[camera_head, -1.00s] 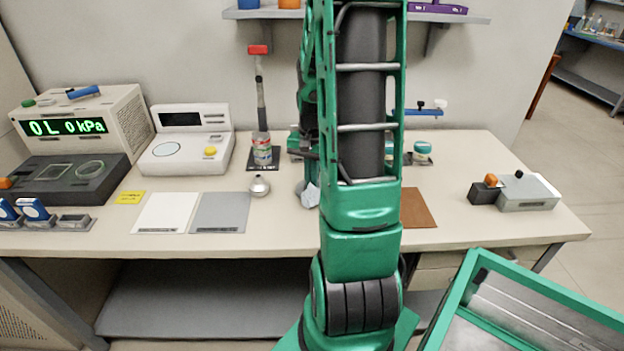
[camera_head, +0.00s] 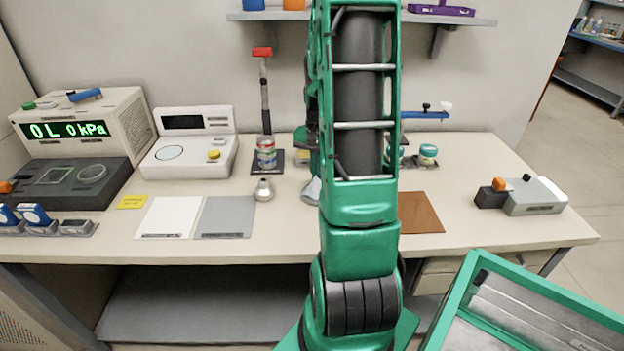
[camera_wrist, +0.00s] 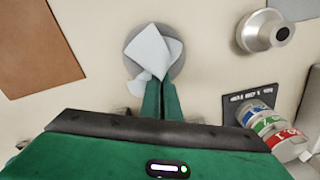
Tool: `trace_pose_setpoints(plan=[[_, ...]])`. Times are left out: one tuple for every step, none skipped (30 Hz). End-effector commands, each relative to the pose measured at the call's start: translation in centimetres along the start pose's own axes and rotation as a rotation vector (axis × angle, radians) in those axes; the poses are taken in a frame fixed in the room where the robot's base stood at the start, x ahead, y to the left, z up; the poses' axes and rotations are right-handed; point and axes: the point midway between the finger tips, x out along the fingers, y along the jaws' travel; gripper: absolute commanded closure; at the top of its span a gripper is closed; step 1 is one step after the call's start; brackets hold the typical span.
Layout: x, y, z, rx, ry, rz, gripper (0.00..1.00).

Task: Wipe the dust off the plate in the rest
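My gripper (camera_wrist: 161,98) points down at the table in the wrist view, its two green fingers close together on a folded white cloth (camera_wrist: 152,47). The cloth lies over a round grey plate (camera_wrist: 178,64) and hides most of it; I cannot tell whether it presses on it. The plate's rim shows around the cloth, but dust is too small to make out. In the head view my arm hides the gripper, and only a pale bit beside the arm (camera_head: 313,190) shows at this spot.
A silver bulb-shaped part (camera_wrist: 264,31) stands close to the plate. A dark mat (camera_wrist: 233,101) with a stack of labelled cans (camera_wrist: 270,123) is nearby. A brown sheet (camera_head: 419,212) lies right of my arm, white and grey sheets (camera_head: 226,217) left. The right tabletop has free room.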

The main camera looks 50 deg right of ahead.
Motion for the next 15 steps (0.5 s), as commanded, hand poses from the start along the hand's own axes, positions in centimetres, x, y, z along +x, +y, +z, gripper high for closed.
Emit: trace_pose_setpoints(plan=[[0.0, 0.0, -0.1, -0.002, -0.001, 0.0, 1.0], [-0.1, -0.1, 0.0, -0.002, -0.001, 0.0, 1.0], [-0.1, -0.1, 0.1, -0.003, -0.001, 0.001, 1.0], [-1.1, -0.2, 0.0, -0.004, 0.003, -0.001, 1.0], [-1.8, -0.3, 0.1, -0.005, 0.003, -0.002, 1.0], [-2.6, -0.4, 0.1, -0.007, 0.003, -0.002, 1.0], [-3.2, -0.5, 0.2, -0.009, 0.003, -0.001, 1.0], [-3.9, -0.5, 0.2, -0.01, 0.003, -0.002, 1.0], [-4.7, -0.6, 0.3, -0.011, 0.003, -0.001, 1.0], [-5.3, -0.6, 0.4, -0.011, 0.003, -0.001, 1.0], [-5.9, -0.6, 0.4, -0.012, 0.002, -0.001, 1.0], [-6.8, -0.6, 0.5, -0.012, 0.003, -0.002, 1.0], [-6.8, -0.7, 0.6, -0.013, -0.001, 0.0, 1.0], [-7.0, -0.7, 0.6, -0.014, -0.001, 0.001, 1.0], [-7.2, -0.7, 0.6, -0.014, -0.001, 0.0, 1.0]])
